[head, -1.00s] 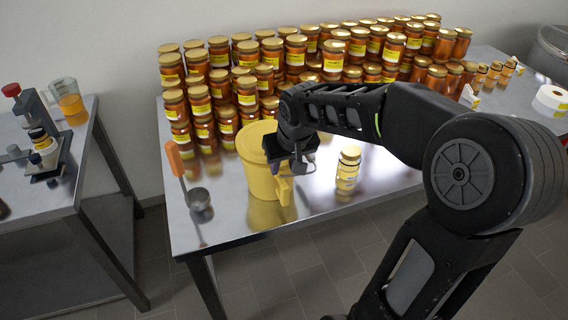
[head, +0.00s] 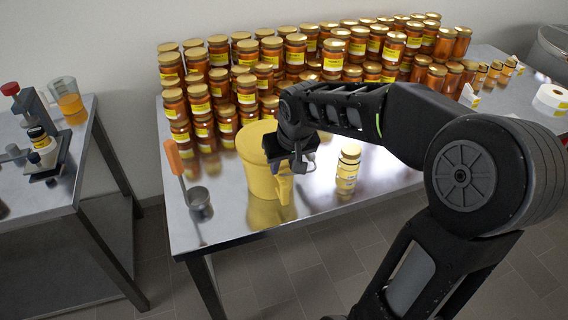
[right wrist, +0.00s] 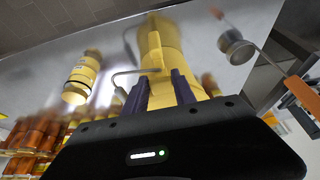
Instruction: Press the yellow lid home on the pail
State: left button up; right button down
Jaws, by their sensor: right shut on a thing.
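The yellow pail (head: 259,182) stands upright on the steel table in the head view, with a yellow top, the lid (head: 252,138), across it. How far the lid is seated cannot be told, as my right arm hides part of it. My right gripper (head: 285,165) is at the pail's near right side. In the right wrist view the fingers of my right gripper (right wrist: 162,90) are shut on a yellow projecting part, which looks like the pail's handle (right wrist: 152,45). The handle also shows below the gripper in the head view (head: 285,187). My left gripper is not in view.
Stacked honey jars (head: 300,55) fill the back of the table. A small yellow-labelled jar (head: 348,170) stands right of the pail. A white tape roll (head: 552,97) lies far right.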

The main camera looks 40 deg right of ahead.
jog(key=shift+f+b, duration=0.5)
jog(key=shift+b, duration=0.4)
dwell(1.7)
dwell(0.3)
jog(key=c, duration=0.9)
grip_release()
jog(key=shift+c, duration=0.2)
jog(key=shift+o, duration=0.5)
jog(key=o, duration=0.4)
jog(key=shift+r+p, duration=2.35)
jog(key=shift+r, duration=1.2)
